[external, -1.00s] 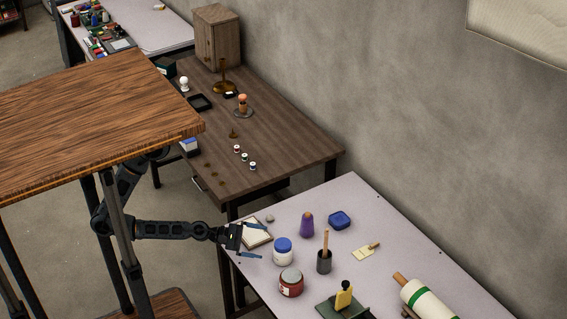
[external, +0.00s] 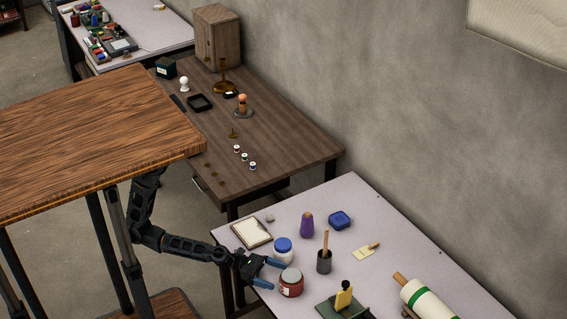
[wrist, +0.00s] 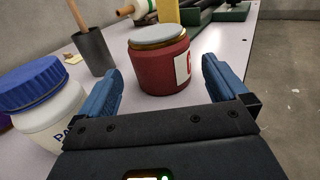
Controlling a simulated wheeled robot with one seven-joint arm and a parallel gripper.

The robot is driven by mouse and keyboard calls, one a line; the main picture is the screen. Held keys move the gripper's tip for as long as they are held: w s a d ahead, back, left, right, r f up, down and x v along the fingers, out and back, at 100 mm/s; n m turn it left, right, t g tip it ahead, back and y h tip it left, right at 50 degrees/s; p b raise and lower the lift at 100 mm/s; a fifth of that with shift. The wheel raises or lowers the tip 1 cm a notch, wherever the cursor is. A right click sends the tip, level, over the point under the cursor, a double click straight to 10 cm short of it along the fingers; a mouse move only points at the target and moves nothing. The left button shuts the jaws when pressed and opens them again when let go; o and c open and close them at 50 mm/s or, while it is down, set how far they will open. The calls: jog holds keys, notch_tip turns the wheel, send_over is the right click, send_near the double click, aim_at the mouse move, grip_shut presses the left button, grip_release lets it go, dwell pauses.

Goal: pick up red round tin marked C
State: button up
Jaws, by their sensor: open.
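The red round tin (external: 291,284) with a grey lid stands upright near the front edge of the light table. In the wrist view the tin (wrist: 160,68) is ahead, between the lines of my two blue fingers, with part of a white label showing at its right; the letter is not readable. My gripper (external: 266,272) is open and empty, just left of the tin in the external view. In the wrist view my gripper (wrist: 162,85) has its fingertips spread on either side of the tin's near face. I cannot tell whether they touch it.
A white jar with a blue lid (external: 283,251) stands close beside my gripper; it also shows at left in the wrist view (wrist: 48,105). A dark cup with a wooden handle (external: 324,262) is behind the tin. A green-based tool (external: 340,302) lies to its right.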

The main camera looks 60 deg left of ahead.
aim_at(292, 280)
jog(key=shift+r+p+x, duration=0.1)
jog(key=shift+p+x, duration=0.4)
jog(key=shift+x, duration=1.3)
jog(key=shift+r+p+x, duration=0.15)
jog(key=shift+p+x, duration=0.35)
jog(key=shift+x, duration=1.25)
jog(key=shift+w, duration=0.1)
jog(key=c, duration=1.1)
